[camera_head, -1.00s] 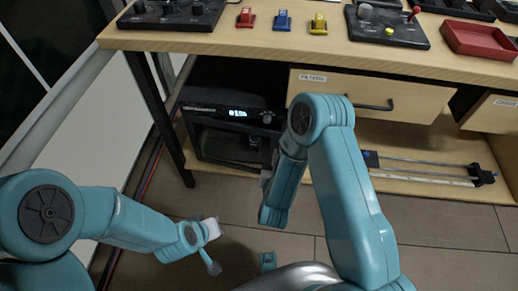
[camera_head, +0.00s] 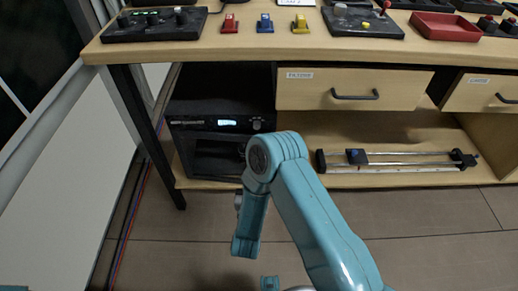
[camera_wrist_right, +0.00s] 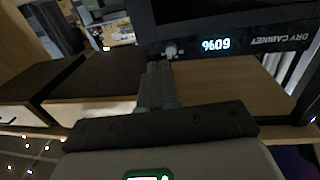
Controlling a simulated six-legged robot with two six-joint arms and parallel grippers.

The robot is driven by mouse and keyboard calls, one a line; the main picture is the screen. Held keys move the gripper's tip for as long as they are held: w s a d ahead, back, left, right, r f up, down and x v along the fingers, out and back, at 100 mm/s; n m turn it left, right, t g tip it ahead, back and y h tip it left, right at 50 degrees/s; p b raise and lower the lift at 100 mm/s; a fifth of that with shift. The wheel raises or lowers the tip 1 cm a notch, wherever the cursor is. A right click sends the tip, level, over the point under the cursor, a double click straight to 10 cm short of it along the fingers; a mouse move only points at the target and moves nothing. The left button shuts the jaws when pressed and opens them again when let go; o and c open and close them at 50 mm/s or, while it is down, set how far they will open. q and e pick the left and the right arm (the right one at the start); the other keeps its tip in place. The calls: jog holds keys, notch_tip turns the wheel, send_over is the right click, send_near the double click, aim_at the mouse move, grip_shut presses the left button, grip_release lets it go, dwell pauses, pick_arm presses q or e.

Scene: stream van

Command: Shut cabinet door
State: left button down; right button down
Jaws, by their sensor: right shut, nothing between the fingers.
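The black dry cabinet (camera_head: 190,123) stands on the low shelf under the left part of the table, its lit display on the upper front strip. Its lower front is dark and partly behind my right arm, so I cannot tell how far the door stands open. In the right wrist view the cabinet's labelled strip (camera_wrist_right: 255,42) crosses the top right, with a small round knob (camera_wrist_right: 170,50) on it. My right gripper (camera_wrist_right: 158,68) is shut and empty, its tips close to the knob; contact is unclear.
The wooden table (camera_head: 250,47) carries control boxes and a red tray (camera_head: 443,27). A closed drawer (camera_head: 300,92) is right of the cabinet. A slider rail (camera_head: 410,165) lies on the shelf. Cables run along the floor at left. The floor ahead is clear.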

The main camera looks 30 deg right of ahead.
jog(key=b+x, duration=0.2)
jog(key=x, duration=1)
jog(key=shift+d+b, duration=0.2)
jog(key=shift+b, duration=0.2)
jog(key=shift+w, duration=0.15)
jog(key=shift+w+d+n+t+y+b, duration=0.45)
jog(key=shift+w+d+b, duration=0.2)
jog(key=shift+w+d, duration=0.2)
